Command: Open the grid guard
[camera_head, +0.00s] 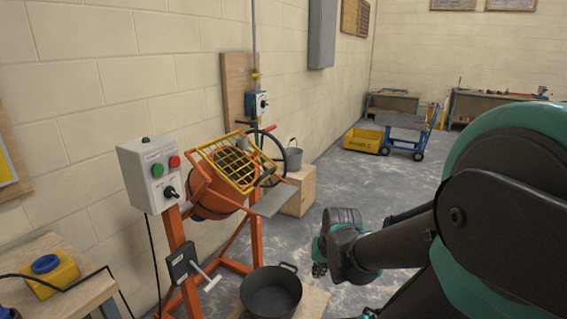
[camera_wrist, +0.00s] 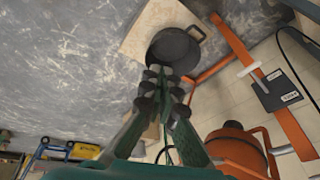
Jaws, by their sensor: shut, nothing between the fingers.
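The yellow grid guard (camera_head: 229,163) lies tilted over the mouth of the orange mixer drum (camera_head: 208,195) in the head view. Its bars cover the opening, so it looks closed. The drum also shows at the bottom of the wrist view (camera_wrist: 240,146), where I cannot make out the guard. My gripper (camera_head: 319,262) is to the right of the mixer, lower than the guard and well apart from it. In the wrist view my gripper's fingers (camera_wrist: 160,72) are together with nothing between them.
A black tub (camera_head: 271,293) stands on a board below the mixer. A grey control box (camera_head: 150,174) and a handwheel (camera_head: 270,160) flank the guard. A bucket (camera_head: 292,156) stands on a wooden block behind. A blue trolley (camera_head: 405,135) is far back. Floor between is mostly clear.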

